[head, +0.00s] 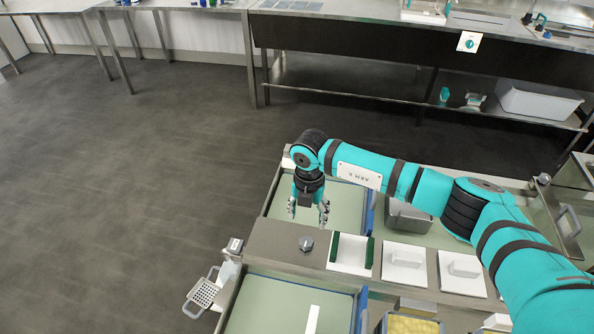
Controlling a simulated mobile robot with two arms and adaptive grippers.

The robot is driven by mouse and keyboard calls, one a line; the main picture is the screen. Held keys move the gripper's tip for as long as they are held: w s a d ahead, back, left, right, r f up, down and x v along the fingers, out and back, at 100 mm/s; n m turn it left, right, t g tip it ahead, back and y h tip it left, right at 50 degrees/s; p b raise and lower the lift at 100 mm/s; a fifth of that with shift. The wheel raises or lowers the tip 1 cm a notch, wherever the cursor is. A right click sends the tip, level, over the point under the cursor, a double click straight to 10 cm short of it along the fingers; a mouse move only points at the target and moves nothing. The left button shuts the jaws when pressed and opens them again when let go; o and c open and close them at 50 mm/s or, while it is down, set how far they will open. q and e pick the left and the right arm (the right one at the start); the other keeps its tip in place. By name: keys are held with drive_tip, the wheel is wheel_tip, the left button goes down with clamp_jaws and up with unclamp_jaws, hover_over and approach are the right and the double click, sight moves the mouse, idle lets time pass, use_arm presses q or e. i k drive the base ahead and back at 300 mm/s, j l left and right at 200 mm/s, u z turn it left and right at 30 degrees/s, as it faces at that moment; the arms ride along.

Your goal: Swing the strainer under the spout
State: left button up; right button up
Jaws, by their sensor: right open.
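The strainer (203,293), a grey perforated tray, sticks out at the lower left beside the near vat (285,306). A small pale fitting (233,248) at that vat's left corner may be the spout; I cannot tell for sure. The strainer lies out to the left of this fitting, over the floor. My right gripper (308,212) points down, open and empty, over the near-left part of the far vat (345,205), well up and right of the strainer. My left gripper is not in view.
Between the vats runs a steel ledge (270,240) with a dark knob (306,243), a white tray with green sides (350,254) and white lidded blocks (404,264). Open floor (130,190) lies left. A steel counter (400,40) stands at the back.

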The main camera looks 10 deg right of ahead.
sight(205, 293)
drive_tip(key=k+j, duration=0.15)
drive_tip(key=k, duration=0.35)
drive_tip(key=k+j, duration=0.15)
drive_tip(key=k, duration=0.35)
drive_tip(key=k+j, duration=0.15)
drive_tip(key=k, duration=0.3)
